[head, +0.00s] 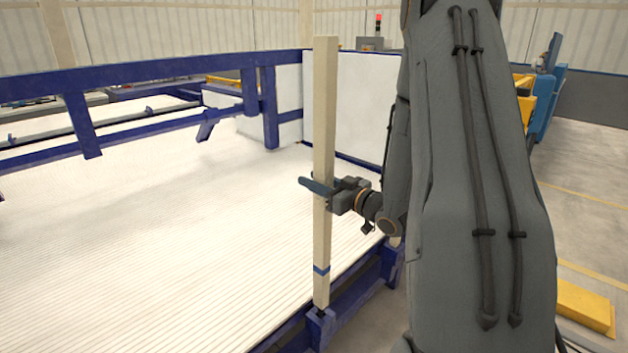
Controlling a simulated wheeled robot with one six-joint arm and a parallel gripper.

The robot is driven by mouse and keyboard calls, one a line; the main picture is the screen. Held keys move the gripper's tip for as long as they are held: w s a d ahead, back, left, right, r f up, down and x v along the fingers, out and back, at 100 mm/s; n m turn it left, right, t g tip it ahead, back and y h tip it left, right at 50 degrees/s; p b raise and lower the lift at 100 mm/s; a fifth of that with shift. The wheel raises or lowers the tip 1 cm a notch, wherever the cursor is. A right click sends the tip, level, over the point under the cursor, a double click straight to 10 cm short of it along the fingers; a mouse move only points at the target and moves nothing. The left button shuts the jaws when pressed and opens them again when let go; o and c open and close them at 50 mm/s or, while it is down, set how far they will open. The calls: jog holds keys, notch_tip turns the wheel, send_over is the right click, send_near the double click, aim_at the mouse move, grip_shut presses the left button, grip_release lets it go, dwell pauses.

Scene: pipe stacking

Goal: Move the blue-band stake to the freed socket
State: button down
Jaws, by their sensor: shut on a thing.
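The blue-band stake (324,120) is a tall, pale, square post with a blue band near its lower end. It stands close to upright in the middle of the head view. My gripper (318,187) is shut on it a little below its middle, coming from the right. The stake's dark lower tip is at the mouth of a blue socket (320,328) on the frame's near edge. I cannot tell how far the tip is inside it. Another blue bracket (392,262) stands further back along the same edge, partly hidden behind my arm.
A ribbed white bed (150,250) of pipes fills the left. Blue rails (150,75) and a white panel (350,105) bound its far side. A yellow block (586,308) lies on the floor at right. My arm hides much of the right side.

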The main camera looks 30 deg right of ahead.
aim_at(314, 196)
jog(key=shift+f, duration=0.1)
dwell(0.5)
jog(key=shift+f+b, duration=0.75)
jog(key=shift+f, duration=0.5)
jog(key=shift+f+b, duration=0.65)
jog(key=shift+f, duration=0.35)
jog(key=c, duration=1.4)
grip_release()
jog(key=shift+o, duration=0.7)
jog(key=shift+f, duration=0.1)
jog(key=shift+s, duration=0.1)
